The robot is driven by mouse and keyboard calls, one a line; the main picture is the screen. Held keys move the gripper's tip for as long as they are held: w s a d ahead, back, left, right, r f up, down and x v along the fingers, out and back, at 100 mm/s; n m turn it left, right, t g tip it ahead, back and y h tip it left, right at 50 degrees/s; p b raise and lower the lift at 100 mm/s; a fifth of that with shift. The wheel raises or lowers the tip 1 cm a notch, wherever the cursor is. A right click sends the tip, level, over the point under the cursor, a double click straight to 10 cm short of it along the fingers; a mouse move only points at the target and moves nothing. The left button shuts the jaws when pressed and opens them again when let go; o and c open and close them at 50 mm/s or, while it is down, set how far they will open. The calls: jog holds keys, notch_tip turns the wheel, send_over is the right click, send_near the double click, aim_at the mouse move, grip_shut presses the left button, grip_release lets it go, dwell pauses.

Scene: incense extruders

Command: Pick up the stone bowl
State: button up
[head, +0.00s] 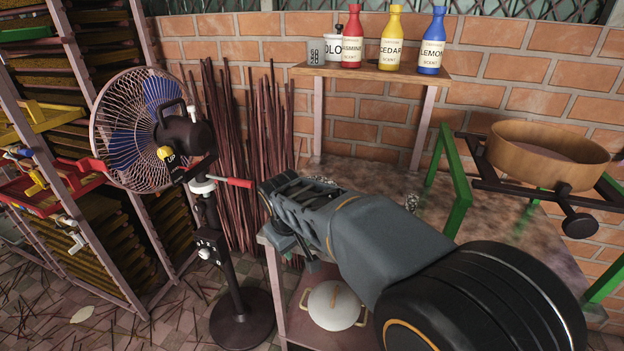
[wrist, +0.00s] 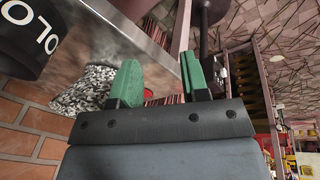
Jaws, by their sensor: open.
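A speckled grey-and-white stone piece, which looks like the stone bowl (wrist: 84,92), shows in the wrist view left of my gripper's fingers. In the head view only a small speckled part of it (head: 322,180) shows on the worktop behind my arm; the rest is hidden. My gripper (wrist: 157,70) is open, with its two green fingers apart and nothing held between them. The fingers are beside the bowl, not around it. I cannot tell whether the left finger touches it.
A small speckled piece (head: 412,202) stands on the worktop (head: 470,215). A shelf (head: 460,84) above holds a white pot (head: 333,46) and scent bottles (head: 390,40). A fan (head: 150,130) stands left, a wooden sieve (head: 550,153) right. A lidded pot (head: 334,305) sits below.

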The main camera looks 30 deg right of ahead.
jog(key=w+d+r+n+h+p, duration=0.2)
jog(key=w+r+p, duration=0.75)
jog(key=r, duration=0.35)
jog(key=shift+s+x, duration=0.2)
jog(key=shift+x, duration=3.1)
jog(key=shift+s+x, duration=0.15)
jog(key=shift+x, duration=3.15)
jog(key=shift+a+f, duration=0.15)
jog(key=shift+a, duration=0.05)
grip_shut()
